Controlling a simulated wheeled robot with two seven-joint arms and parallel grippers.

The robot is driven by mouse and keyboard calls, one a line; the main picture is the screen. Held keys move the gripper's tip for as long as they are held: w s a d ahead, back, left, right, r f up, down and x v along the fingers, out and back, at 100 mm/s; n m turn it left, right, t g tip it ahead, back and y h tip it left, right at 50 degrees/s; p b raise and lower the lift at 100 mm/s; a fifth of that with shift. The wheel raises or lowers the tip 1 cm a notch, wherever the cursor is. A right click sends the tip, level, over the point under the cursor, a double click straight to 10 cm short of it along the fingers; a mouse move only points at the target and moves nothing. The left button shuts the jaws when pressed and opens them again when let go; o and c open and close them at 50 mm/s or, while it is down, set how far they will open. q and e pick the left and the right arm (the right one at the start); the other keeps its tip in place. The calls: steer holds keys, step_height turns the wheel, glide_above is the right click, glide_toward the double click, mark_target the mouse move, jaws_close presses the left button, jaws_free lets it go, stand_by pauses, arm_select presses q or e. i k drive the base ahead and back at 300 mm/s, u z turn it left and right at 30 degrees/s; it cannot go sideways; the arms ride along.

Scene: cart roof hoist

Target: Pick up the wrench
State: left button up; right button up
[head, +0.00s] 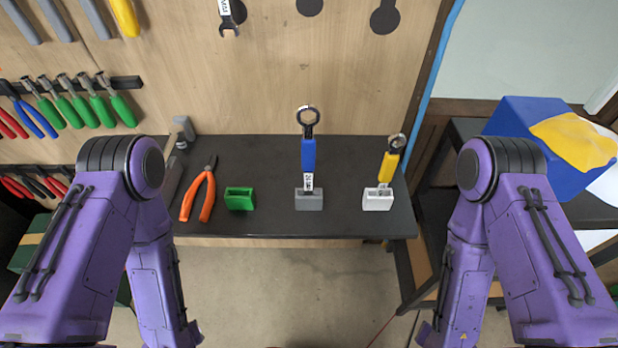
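A wrench with a blue handle (308,155) and a dark ring end stands upright in a grey holder (309,201) at the middle of the dark bench top. A second, shorter wrench with a yellow handle (388,167) stands in a white holder (377,200) to its right, tilted slightly. Both wrenches have white labels low on the shaft. Both my purple arms are folded with their forearms pointing down, clear of the wrenches. My grippers are outside the picture, so their state does not show.
A green holder (240,199) stands empty, with orange-handled pliers (200,191) to its left. A wooden tool board (270,80) rises behind the dark bench (270,222). A blue box (520,135) with a yellow cloth (577,141) sits at right. Floor in front is clear.

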mark_target(308, 142)
steer(key=z, duration=0.05)
steer(key=k, duration=0.45)
steer(key=z, duration=1)
